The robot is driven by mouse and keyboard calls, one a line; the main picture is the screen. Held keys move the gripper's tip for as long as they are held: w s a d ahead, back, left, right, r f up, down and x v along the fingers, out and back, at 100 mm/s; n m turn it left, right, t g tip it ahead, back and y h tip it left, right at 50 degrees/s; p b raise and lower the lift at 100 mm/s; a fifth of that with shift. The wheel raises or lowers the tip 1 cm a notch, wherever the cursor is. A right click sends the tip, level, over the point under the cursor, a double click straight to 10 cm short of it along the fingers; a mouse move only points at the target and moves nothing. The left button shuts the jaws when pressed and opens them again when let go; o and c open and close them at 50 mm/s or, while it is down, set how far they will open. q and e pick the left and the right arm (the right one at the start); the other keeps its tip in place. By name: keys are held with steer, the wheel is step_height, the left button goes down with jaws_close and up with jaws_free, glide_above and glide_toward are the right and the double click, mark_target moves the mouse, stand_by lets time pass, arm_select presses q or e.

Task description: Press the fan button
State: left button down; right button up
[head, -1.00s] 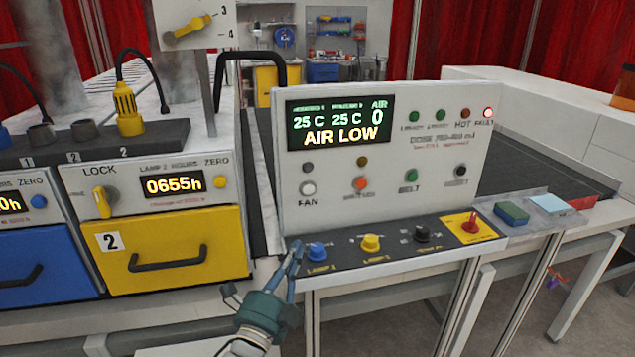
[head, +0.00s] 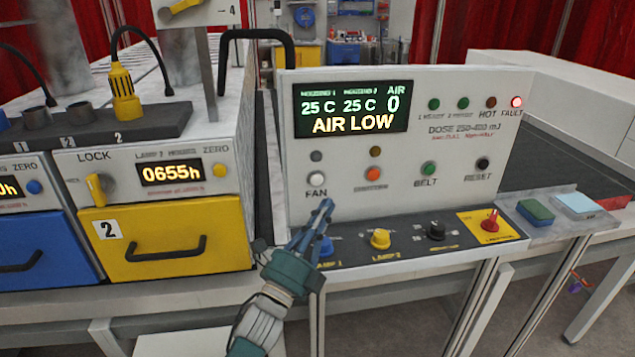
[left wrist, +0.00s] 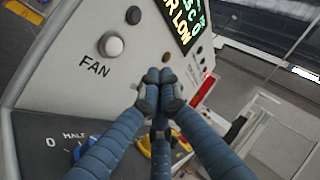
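The white round fan button (head: 316,179) sits above the FAN label on the pale control panel (head: 460,150). It shows large in the left wrist view (left wrist: 111,45), at upper left, uncovered. My left gripper (head: 323,209) is just below and slightly right of the button in the head view. In the left wrist view its blue fingers (left wrist: 158,80) are drawn together at the tips, with nothing between them. The tips lie to the right of and below the button, and look apart from it. My right gripper is not in view.
The screen (head: 351,109) reads AIR LOW, and a red FAULT light (head: 517,102) glows. Beside the fan button are an orange button (head: 374,174) and the belt button (head: 428,168). Knobs, including a yellow one (head: 380,239), line the ledge below. A yellow drawer (head: 165,240) stands left.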

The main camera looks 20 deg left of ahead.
mark_target(317, 180)
arm_select(q)
steer(key=w+a, duration=0.1)
steer(key=w, duration=0.1)
steer(key=w+a+b, duration=0.1)
steer(key=w, duration=0.1)
steer(key=w+a+b, duration=0.1)
steer(key=w, duration=0.1)
steer(key=shift+w, duration=0.1)
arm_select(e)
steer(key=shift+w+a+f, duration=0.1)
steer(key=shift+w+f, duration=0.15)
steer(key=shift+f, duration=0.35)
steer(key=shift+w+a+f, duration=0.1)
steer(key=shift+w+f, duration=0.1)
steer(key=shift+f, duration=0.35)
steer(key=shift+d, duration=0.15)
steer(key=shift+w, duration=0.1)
arm_select(q)
steer(key=shift+w+a+b, duration=0.1)
steer(key=shift+w+b, duration=0.05)
steer(key=shift+b, duration=0.15)
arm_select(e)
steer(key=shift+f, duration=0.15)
arm_select(q)
steer(key=shift+w+a, duration=0.15)
steer(key=shift+w, duration=0.1)
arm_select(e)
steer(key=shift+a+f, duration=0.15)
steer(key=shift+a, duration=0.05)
